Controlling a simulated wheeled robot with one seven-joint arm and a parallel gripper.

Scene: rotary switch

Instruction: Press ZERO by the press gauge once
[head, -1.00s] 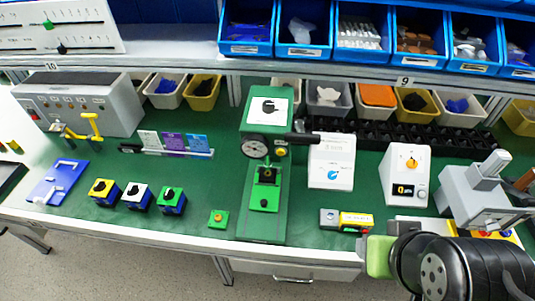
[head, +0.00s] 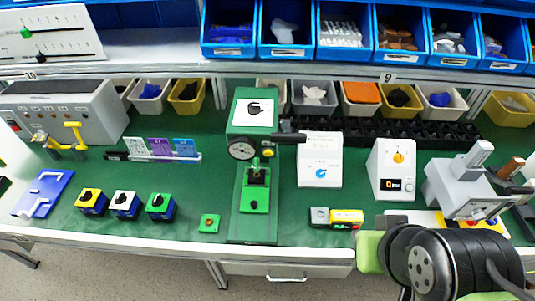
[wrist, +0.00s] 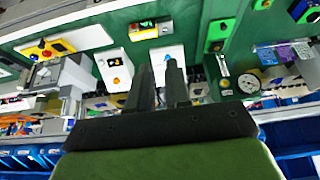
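The green press (head: 252,215) stands on the green bench, left of the middle in the head view. Its round press gauge (head: 242,149) has a white dial, and a small yellow button (head: 267,152) sits just right of it. The lettering on the button is too small to read. The gauge also shows in the wrist view (wrist: 249,84), at the right. My gripper (wrist: 159,64) shows two dark fingers with a gap between them; it is open and empty, and apart from the press. In the head view its fingers are not visible.
The press's dark handle (head: 288,137) sticks out to the right beside the gauge. A white box with a blue knob (head: 321,172) and a white box with an orange knob (head: 398,157) stand right of it.

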